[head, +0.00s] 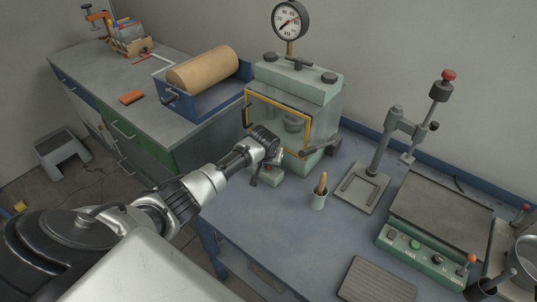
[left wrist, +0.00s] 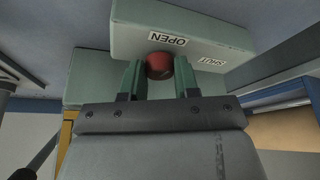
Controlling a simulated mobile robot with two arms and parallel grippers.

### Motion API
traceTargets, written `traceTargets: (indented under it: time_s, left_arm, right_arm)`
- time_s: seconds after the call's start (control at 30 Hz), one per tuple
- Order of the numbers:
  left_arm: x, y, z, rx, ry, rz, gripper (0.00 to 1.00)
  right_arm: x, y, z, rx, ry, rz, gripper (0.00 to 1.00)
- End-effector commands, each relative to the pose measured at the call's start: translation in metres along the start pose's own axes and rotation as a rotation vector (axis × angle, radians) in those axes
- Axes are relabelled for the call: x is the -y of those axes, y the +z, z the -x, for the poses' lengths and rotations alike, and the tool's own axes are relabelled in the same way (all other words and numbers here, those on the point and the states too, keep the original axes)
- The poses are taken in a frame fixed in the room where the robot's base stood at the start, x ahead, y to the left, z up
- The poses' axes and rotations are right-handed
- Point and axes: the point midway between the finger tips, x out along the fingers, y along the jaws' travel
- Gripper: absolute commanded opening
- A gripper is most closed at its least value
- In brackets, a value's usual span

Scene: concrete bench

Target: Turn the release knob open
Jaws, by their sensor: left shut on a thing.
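The release knob (left wrist: 160,66) is round and red. In the head view my left gripper (head: 268,167) is at the front of the pale green chamber (head: 300,82), low down. The knob's turn angle cannot be told. My right gripper is not in view.
The chamber has a yellow-framed window (head: 290,105) and a dial gauge (head: 290,20) on top. Right of my gripper stand a small cup with a wooden handle (head: 320,195), a stand (head: 388,140) and a green control box (head: 425,250).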

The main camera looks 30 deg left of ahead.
Motion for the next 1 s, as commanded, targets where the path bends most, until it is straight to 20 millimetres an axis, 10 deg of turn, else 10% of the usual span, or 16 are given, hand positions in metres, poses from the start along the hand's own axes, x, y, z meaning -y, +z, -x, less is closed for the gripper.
traceTargets:
  time_s: [1.0]
  left_arm:
    - [-0.001, -0.002, 0.001, -0.004, -0.146, 0.358, 0.07]
  right_arm:
    - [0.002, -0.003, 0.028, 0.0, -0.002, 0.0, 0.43]
